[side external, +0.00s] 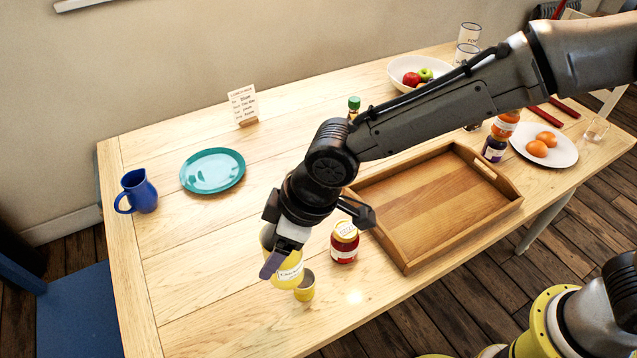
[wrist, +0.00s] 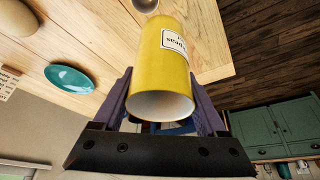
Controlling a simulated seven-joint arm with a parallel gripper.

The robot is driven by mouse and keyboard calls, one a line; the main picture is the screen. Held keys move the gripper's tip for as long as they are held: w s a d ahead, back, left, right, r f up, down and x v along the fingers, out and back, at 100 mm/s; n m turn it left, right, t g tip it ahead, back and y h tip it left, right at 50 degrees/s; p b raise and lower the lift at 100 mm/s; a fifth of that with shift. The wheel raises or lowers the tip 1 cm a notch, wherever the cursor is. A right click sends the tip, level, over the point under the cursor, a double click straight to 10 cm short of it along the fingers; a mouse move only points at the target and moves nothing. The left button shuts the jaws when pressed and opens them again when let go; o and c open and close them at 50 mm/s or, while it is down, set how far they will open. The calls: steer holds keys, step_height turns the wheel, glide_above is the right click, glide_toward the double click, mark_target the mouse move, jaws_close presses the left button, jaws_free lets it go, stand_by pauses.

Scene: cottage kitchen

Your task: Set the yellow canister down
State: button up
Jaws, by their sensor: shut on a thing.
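The yellow canister (side external: 289,272) has a white label and is in my gripper (side external: 282,254), near the table's front edge. In the wrist view the canister (wrist: 165,60) lies between the two fingers of my gripper (wrist: 163,105), which is shut on it, and its pale round end faces the camera. In the side view my gripper hides part of the canister. I cannot tell whether its lower end touches the wooden table (side external: 220,300).
A teal plate (side external: 213,170), a blue pitcher (side external: 139,190) and a note card (side external: 243,104) are farther left and back. The table's front left is clear.

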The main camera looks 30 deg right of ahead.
steer(key=shift+d+m, duration=0.15)
steer(key=shift+m, duration=0.45)
steer(key=w+d+m+t+h, duration=0.1)
steer(key=w+d+m, duration=0.3)
steer(key=w+d, duration=0.45)
steer(key=w+d+m+t+h, duration=0.15)
steer(key=w+d+m, duration=0.35)
steer(key=d, duration=0.6)
steer(key=w+d+m+g+h, duration=0.1)
steer(key=w+d+m, duration=0.1)
steer(key=d, duration=1)
steer(key=w+d+m+h, duration=0.2)
steer(key=d+m, duration=0.1)
steer(key=d, duration=0.9)
steer(key=shift+w+d+f, duration=0.3)
steer(key=shift+w+f, duration=1.8)
steer(key=shift+w, duration=0.3)
steer(key=shift+w+d+f, duration=0.25)
steer(key=shift+w+f, duration=1.85)
steer(key=shift+w, duration=0.25)
steer(key=shift+w+d+f, duration=0.3)
steer(key=shift+w+f, duration=1.8)
steer(key=shift+w, duration=0.3)
steer(key=shift+f, duration=0.1)
